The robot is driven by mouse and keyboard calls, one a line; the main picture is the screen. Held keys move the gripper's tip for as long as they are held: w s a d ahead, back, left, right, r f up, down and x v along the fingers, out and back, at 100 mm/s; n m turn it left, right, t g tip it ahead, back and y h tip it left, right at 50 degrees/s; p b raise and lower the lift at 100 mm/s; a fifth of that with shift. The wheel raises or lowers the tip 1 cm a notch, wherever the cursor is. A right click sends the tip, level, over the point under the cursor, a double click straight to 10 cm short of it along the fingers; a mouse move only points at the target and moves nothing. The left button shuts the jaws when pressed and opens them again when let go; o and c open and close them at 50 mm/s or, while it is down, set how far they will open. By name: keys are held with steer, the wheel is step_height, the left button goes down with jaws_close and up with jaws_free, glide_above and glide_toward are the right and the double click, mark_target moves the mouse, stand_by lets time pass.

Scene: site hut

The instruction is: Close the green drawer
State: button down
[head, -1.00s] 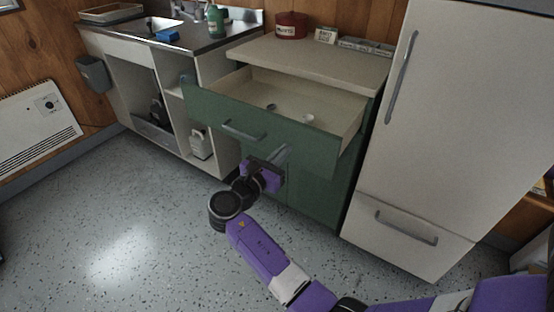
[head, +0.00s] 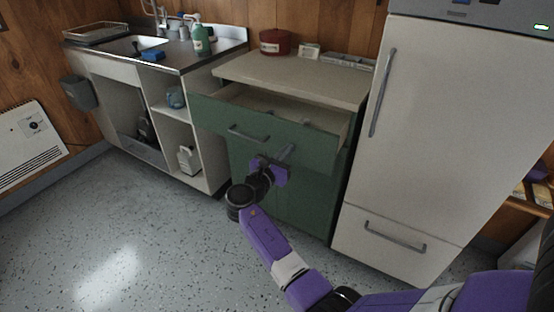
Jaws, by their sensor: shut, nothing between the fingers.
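The green drawer (head: 222,118), at the top of the green cabinet (head: 300,200), is pulled partly out. Its front has a grey bar handle (head: 248,133), and part of its pale inside (head: 285,107) shows below the worktop. My gripper (head: 287,152) is shut and empty. Its fingertips are over the lower part of the drawer front, right of the handle; I cannot tell whether they touch it.
A white fridge (head: 440,110) stands close on the right. A sink unit (head: 120,62) with open shelves stands on the left. A red pot (head: 274,42) is on the cream worktop (head: 300,75). The speckled floor (head: 130,220) in front is clear.

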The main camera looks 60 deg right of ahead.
steer(key=d+b, duration=0.1)
steer(key=d, duration=0.4)
steer(key=d+b, duration=0.1)
steer(key=d, duration=0.5)
steer(key=d+b, duration=0.1)
steer(key=d, duration=0.4)
steer(key=shift+w+d+f+b, duration=0.1)
steer(key=shift+w+d+b, duration=0.2)
steer(key=shift+d+b, duration=0.05)
steer(key=shift+d, duration=0.45)
steer(key=shift+d+r, duration=0.1)
steer(key=shift+r, duration=0.1)
steer(key=shift+s+d+r, duration=0.1)
steer(key=shift+r, duration=0.05)
